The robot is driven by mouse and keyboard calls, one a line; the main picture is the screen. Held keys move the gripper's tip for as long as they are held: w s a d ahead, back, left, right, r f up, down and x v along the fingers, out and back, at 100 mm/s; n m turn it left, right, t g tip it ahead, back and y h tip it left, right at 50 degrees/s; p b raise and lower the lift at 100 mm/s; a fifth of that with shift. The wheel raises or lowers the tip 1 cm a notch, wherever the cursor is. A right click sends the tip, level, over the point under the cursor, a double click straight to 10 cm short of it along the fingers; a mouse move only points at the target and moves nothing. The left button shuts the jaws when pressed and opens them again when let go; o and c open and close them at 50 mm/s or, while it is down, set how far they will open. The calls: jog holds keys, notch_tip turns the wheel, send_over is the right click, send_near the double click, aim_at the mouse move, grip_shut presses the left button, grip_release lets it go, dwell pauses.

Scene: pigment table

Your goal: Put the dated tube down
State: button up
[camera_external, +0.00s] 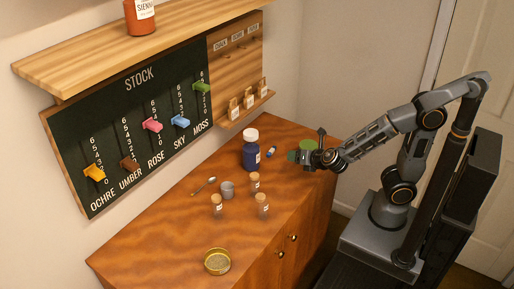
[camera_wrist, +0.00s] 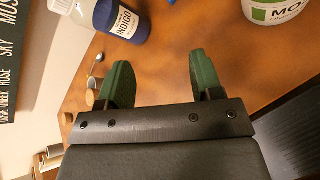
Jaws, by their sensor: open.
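My gripper (camera_external: 300,156) is over the far right part of the wooden table. In the wrist view its two green fingers (camera_wrist: 160,62) stand wide apart with only bare tabletop between them. A small blue-and-white tube (camera_external: 271,151) lies on the table left of my gripper, apart from it. Three corked vials with pale labels stand upright on the table: one at the back (camera_external: 254,184), one at left (camera_external: 216,206) and one at right (camera_external: 262,206). No date can be read on any of them, so I cannot tell which is the dated tube.
A blue INDIGO jar (camera_external: 250,150) stands left of my gripper, also in the wrist view (camera_wrist: 105,14). A green-labelled jar (camera_wrist: 275,10) is close by. A grey cup (camera_external: 228,190), spoon (camera_external: 205,186) and brass dish (camera_external: 217,261) are nearer. The front right tabletop is clear.

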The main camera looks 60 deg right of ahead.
jog(key=s+d+m+g+h, duration=0.3)
jog(key=s+d+m+g, duration=0.3)
jog(key=d+m, duration=0.65)
jog(key=s+a+m+g+y, duration=0.3)
jog(key=s+m+y, duration=0.3)
jog(key=m, duration=0.8)
jog(key=shift+a+f, duration=0.2)
jog(key=shift+a, duration=0.1)
notch_tip(320, 180, up, 7)
jog(key=p, duration=0.6)
jog(key=shift+t, duration=0.3)
jog(key=shift+s+r, duration=0.1)
jog(key=shift+o, duration=0.5)
jog(key=shift+a, duration=0.1)
